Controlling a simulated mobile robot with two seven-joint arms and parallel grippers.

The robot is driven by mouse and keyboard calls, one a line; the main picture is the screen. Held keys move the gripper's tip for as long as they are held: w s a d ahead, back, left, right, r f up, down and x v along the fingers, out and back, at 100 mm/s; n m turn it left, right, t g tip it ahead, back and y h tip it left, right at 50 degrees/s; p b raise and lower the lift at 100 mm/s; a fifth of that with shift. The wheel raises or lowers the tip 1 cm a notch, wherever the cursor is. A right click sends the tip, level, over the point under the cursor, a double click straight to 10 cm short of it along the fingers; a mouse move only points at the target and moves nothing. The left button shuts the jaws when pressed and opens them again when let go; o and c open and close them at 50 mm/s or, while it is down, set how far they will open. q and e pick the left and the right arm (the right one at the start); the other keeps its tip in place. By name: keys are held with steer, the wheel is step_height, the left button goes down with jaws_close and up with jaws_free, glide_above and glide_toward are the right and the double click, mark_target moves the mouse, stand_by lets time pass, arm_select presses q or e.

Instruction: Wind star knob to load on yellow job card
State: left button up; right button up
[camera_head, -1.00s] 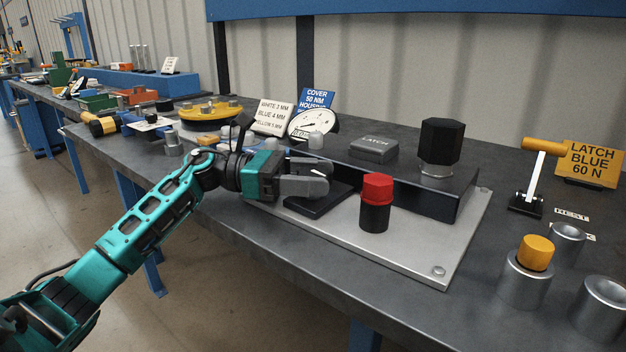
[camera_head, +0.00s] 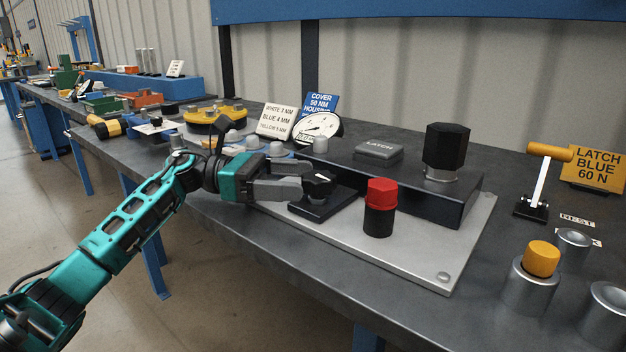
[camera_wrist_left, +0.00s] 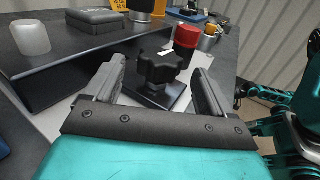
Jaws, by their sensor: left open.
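The black star knob (camera_head: 319,184) stands on a dark block on the metal plate. In the left wrist view the star knob (camera_wrist_left: 160,68) lies ahead, in line with the gap between the fingers. My left gripper (camera_head: 302,185) is open, with its fingertips close to the knob's left side in the head view; contact cannot be told. The yellow job card (camera_head: 598,167) reads "LATCH BLUE 60 N" and stands at the right. A round white dial gauge (camera_head: 317,127) stands behind the knob; its reading is too small to tell. My right gripper is not in view.
A red-topped black cylinder (camera_head: 380,207) stands just right of the knob. Behind is a dark housing with a grey LATCH block (camera_head: 379,150) and a black hex knob (camera_head: 446,147). A lever with an orange handle (camera_head: 549,151) stands near the yellow card.

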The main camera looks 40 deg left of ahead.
arm_select(q)
steer(key=v, duration=0.8)
steer(key=shift+s+a+r, duration=0.1)
steer(key=shift+a, duration=0.05)
